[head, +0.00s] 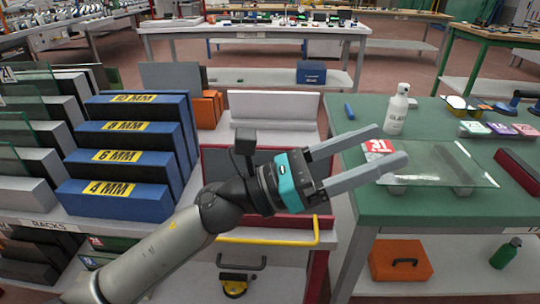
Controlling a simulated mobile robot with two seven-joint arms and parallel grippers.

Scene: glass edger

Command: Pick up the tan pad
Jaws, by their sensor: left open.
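My left gripper (392,146) reaches in from the left, with its two grey fingers apart and nothing between them. The fingertips are over the left part of the green-topped table (366,215), by the glass sheet. Several small pads lie at the table's right side: a pale green one (475,128), a purple one (500,129) and a pinkish one (525,130). They are well to the right of the gripper. I cannot make out a clearly tan pad; the pinkish one is too small to judge. My right gripper is not in view.
A clear glass sheet (440,165) rests on supports on the table. A white spray bottle (397,110) stands behind it, and a dark red block (518,170) lies to its right. Blue racks (115,205) stand at left; a yellow handle (270,240) is below my arm.

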